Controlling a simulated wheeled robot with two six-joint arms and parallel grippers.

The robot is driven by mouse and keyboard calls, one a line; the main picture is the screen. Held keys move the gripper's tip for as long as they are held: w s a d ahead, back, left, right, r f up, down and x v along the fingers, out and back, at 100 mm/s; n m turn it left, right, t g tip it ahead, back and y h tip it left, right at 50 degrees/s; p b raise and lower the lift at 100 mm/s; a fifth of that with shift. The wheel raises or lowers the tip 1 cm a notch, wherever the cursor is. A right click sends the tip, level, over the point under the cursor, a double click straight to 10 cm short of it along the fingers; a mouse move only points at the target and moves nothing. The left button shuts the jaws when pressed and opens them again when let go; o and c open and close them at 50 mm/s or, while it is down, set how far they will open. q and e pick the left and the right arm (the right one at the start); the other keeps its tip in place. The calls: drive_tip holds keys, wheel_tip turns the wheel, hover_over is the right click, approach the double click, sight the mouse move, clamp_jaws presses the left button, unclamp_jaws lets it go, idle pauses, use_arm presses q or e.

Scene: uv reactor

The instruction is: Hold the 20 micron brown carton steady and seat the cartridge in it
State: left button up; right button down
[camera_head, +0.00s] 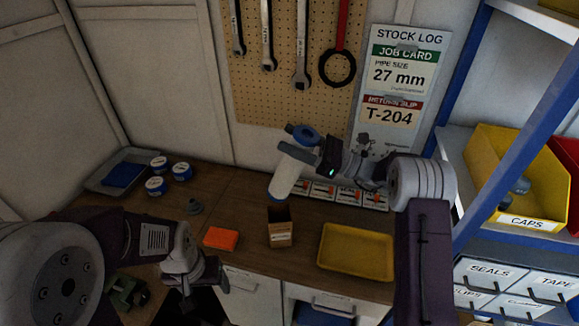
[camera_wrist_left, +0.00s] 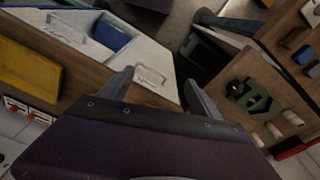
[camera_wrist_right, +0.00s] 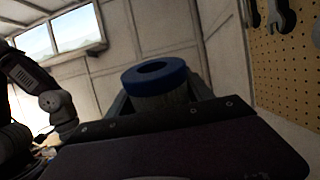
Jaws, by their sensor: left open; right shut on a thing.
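The brown carton (camera_head: 280,228) stands upright and open-topped on the wooden bench, near its front edge. The white cartridge (camera_head: 286,176) with a blue ring end is tilted above and behind the carton, its lower end close over the carton's opening but apart from it. My right gripper (camera_head: 308,148) is shut on the cartridge near its blue end; the blue ring (camera_wrist_right: 154,74) also shows between the fingers in the right wrist view. My left gripper (camera_head: 212,284) is open and empty, low in front of the bench; its fingers (camera_wrist_left: 165,88) also show in the left wrist view. The carton's label is too small to read.
A yellow tray (camera_head: 356,252) lies right of the carton, and an orange block (camera_head: 221,239) lies left of it. Blue shelving (camera_head: 462,95) stands at the right.

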use_arm(q)
drive_tip(key=o, duration=0.3)
drive_tip(key=shift+s, duration=0.35)
drive_tip(key=s+a+f+m+g+y, duration=0.35)
drive_tip(key=a+m+y, duration=0.35)
drive_tip(key=m, duration=0.4)
drive_tip(key=w+d+m+t+y, duration=0.1)
drive_tip(key=w+m+t+y, duration=0.5)
drive_tip(key=w+m, duration=0.3)
drive_tip(key=m+t+h, duration=1.2)
drive_tip(key=m+t, duration=0.2)
drive_tip(key=m, duration=0.1)
approach(278, 208)
drive_tip(key=w, duration=0.6)
drive_tip(key=shift+w+a, duration=0.1)
drive_tip(key=shift+w, duration=0.15)
drive_tip(key=c, duration=1.4)
